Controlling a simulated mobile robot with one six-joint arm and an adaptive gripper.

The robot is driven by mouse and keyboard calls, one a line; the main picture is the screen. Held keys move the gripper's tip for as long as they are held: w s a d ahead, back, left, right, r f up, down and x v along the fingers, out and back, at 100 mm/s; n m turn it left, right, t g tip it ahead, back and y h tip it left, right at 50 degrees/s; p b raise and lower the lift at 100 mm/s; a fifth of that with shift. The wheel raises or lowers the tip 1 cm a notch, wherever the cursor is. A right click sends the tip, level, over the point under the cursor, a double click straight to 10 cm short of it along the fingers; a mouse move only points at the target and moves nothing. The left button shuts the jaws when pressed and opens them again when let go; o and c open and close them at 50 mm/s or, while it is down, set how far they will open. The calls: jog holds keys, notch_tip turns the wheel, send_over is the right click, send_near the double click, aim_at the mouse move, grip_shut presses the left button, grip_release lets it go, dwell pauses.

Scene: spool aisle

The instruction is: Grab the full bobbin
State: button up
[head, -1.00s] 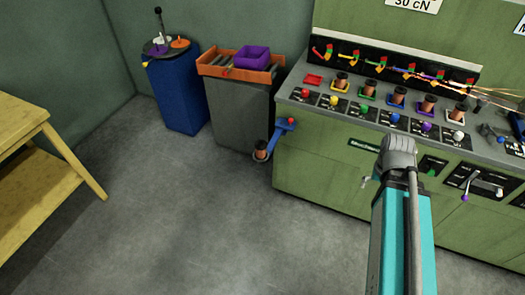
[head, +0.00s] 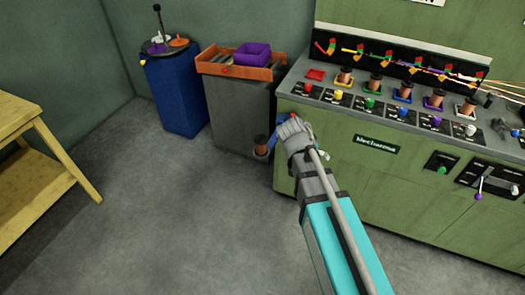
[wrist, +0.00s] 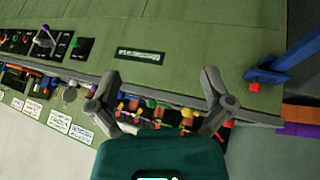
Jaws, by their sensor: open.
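Several copper bobbins (head: 405,89) stand upright in coloured holders along the machine's counter. The red holder (head: 316,74) at the left end is empty. Another copper bobbin (head: 261,145) stands low at the machine's left end, by a blue bracket (wrist: 285,62) that is partly hidden behind my arm in the head view. I cannot tell which bobbin is full. My gripper (wrist: 160,88) is open, with nothing between its two spread fingers. In the head view my wrist is near the counter's left front corner, right of the low bobbin, and the fingertips are hidden.
The green machine (head: 375,180) stands right of a grey bin (head: 240,115) with an orange tray (head: 215,65) and purple box (head: 252,54). A wooden table (head: 35,150) is at the left edge. The middle floor is clear.

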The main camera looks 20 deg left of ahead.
jog(key=a+f+t+b, duration=0.1)
jog(key=a+t+b, duration=0.3)
jog(key=a, duration=1.1)
jog(key=m+t+y+b, duration=0.1)
jog(key=t+b, duration=0.1)
jog(key=t, duration=0.1)
send_near(260, 140)
jog(key=shift+s+a+r, duration=0.2)
jog(key=shift+s+r, duration=0.85)
jog(key=shift+s, duration=0.15)
jog(key=shift+f+b+x, duration=0.2)
jog(key=shift+b+x, duration=2)
jog(key=shift+x, duration=2.1)
jog(key=shift+f, duration=0.1)
jog(key=shift+b+x, duration=1.35)
jog(key=shift+x, duration=1.1)
jog(key=shift+a+f, duration=0.1)
jog(key=shift+a, duration=0.05)
jog(key=c, duration=1.2)
